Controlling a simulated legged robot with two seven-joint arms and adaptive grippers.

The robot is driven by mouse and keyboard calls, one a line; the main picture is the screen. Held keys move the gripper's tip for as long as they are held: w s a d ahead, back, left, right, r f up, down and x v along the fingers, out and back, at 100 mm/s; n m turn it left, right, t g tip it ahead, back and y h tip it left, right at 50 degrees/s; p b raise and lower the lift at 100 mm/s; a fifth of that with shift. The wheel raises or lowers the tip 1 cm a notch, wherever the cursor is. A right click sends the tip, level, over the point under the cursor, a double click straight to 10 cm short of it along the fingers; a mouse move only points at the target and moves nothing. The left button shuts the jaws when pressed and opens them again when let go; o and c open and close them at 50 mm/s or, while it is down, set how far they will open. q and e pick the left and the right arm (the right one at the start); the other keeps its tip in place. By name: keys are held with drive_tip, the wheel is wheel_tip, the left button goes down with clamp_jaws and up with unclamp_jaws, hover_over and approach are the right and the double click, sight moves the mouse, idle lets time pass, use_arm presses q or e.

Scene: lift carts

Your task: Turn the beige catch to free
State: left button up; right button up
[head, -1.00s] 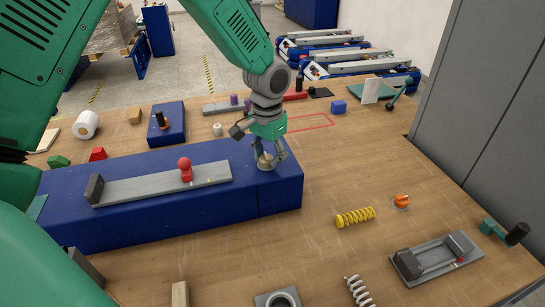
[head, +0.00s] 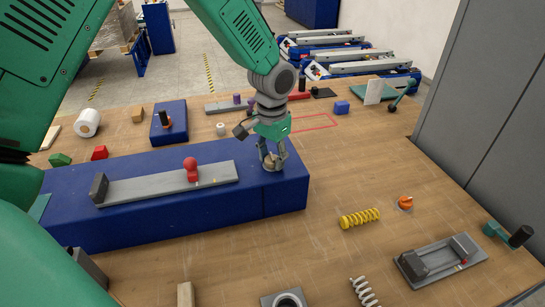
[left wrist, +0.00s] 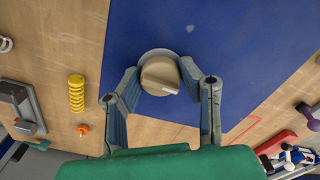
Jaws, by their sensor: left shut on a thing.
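The beige catch (left wrist: 160,75) is a round knob with a raised ridge on a pale round base, set on the blue block (head: 230,209). In the head view the catch (head: 271,164) is partly hidden by the fingers. My left gripper (head: 272,158) points down over it, with its fingers shut on the catch from both sides. In the left wrist view the fingers of my left gripper (left wrist: 160,85) stand on either side of the knob, and the ridge slants down to the right. My right gripper is not in view.
A grey rail with a red-knobbed slider (head: 191,168) lies on the blue block left of the catch. A yellow spring (head: 360,218), an orange knob (head: 405,202) and a grey fixture (head: 440,258) stand to the right. The wooden table between them is clear.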

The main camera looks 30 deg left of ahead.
use_arm(q)
drive_tip(key=m+p, duration=0.3)
drive_tip(key=shift+s+m, duration=0.15)
drive_tip(key=shift+m, duration=0.25)
drive_tip(key=m+p, duration=0.3)
drive_tip(key=m, duration=0.1)
drive_tip(key=shift+f+m, duration=0.1)
drive_tip(key=shift+m, duration=0.2)
drive_tip(key=m, duration=0.3)
drive_tip(key=shift+m+p, duration=0.3)
drive_tip(key=m, duration=0.5)
drive_tip(key=shift+m, duration=0.3)
drive_tip(key=o, duration=1.1)
drive_tip(key=shift+w+a, duration=0.1)
drive_tip(key=shift+w, duration=0.2)
